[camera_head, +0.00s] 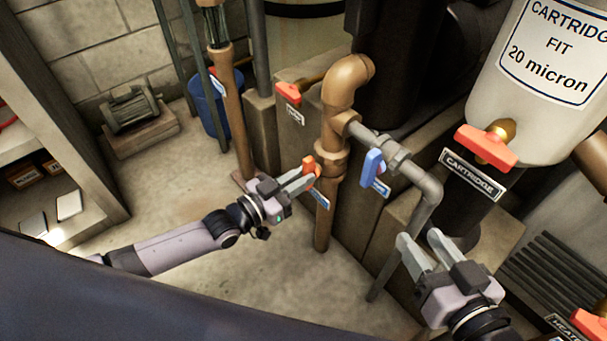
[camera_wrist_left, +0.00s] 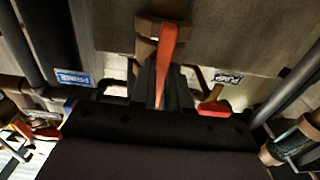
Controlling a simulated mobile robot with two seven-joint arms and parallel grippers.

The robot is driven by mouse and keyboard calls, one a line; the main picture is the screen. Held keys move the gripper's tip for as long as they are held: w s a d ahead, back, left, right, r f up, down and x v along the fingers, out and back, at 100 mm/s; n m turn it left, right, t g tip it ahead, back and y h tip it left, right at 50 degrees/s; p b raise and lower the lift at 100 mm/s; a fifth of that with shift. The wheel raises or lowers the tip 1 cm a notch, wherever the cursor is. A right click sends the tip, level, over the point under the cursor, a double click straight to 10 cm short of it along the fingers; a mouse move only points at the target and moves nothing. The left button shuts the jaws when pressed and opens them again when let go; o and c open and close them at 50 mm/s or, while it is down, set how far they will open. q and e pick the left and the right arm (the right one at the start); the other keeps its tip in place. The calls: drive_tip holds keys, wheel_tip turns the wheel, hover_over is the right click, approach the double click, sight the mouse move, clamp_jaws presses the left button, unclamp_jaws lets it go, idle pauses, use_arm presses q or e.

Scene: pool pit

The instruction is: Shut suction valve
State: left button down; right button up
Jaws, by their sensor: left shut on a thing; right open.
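An orange-red valve handle (camera_head: 311,165) sits on the vertical copper-brown pipe (camera_head: 324,215), with a small blue tag (camera_head: 320,200) below it whose text I cannot read. My left gripper (camera_head: 307,178) is shut on this handle. In the left wrist view the red handle (camera_wrist_left: 168,55) runs lengthwise between the dark fingers of my left gripper (camera_wrist_left: 167,92). The fingers hide part of the valve in the head view. My right gripper (camera_head: 420,239) is open and empty, in front of a grey pipe (camera_head: 428,190). I cannot read which valve is labelled suction.
A blue handle (camera_head: 373,167) stands just right of the held valve. Another red handle (camera_head: 288,93) is behind it. A red handle (camera_head: 487,147) with a CARTRIDGE plate (camera_head: 472,174) is at the right. A pump motor (camera_head: 131,109) and blue bucket (camera_head: 208,105) stand at the back left.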

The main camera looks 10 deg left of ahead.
use_arm(q)
drive_tip(key=m, duration=1.8)
drive_tip(key=c, duration=1)
unclamp_jaws()
drive_tip(key=shift+s+a+p, duration=0.1)
drive_tip(key=shift+s+p, duration=0.05)
drive_tip(key=shift+p, duration=0.2)
drive_tip(key=p+v, duration=0.2)
drive_tip(key=v, duration=0.4)
drive_tip(key=shift+s+a, duration=0.25)
drive_tip(key=shift+s, duration=0.05)
